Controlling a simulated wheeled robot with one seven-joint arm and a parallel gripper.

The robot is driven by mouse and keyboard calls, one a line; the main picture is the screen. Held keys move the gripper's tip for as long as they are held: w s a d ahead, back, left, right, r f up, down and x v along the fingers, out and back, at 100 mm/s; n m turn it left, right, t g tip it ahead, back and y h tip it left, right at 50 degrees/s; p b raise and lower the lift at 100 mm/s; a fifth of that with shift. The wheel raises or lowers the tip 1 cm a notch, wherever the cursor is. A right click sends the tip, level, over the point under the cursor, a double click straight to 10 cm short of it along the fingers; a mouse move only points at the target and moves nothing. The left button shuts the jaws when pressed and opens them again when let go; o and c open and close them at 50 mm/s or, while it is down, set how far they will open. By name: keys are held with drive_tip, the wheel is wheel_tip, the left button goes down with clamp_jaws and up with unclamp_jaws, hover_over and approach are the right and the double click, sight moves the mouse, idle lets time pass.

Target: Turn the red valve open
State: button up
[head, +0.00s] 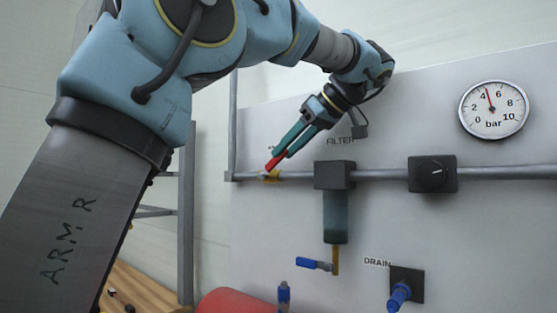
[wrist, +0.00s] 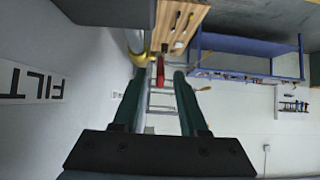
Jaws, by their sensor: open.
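The red valve's handle (head: 274,162) shows in the head view at the left end of the horizontal pipe, just above its brass body (head: 268,176). My gripper (head: 283,152) reaches down to it from the upper right with two teal fingers. In the wrist view, the red handle (wrist: 160,70) appears in the gap between the fingertips of my gripper (wrist: 157,75), with space on both sides. The yellow valve body (wrist: 138,52) is just left of it. The fingers are apart and look empty. Contact with the handle cannot be told.
The pipe (head: 385,174) runs along the grey panel through a black filter block (head: 334,175) and a black knob (head: 432,174). A gauge (head: 493,109) reads between 4 and 6 bar. Blue-handled valves (head: 313,263) sit below. A red rounded object (head: 240,302) stands at the bottom.

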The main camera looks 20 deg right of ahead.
sight(272, 160)
drive_tip(key=v, duration=0.6)
drive_tip(key=shift+s+r, duration=0.2)
drive_tip(key=shift+d, duration=0.1)
drive_tip(key=shift+c, duration=0.2)
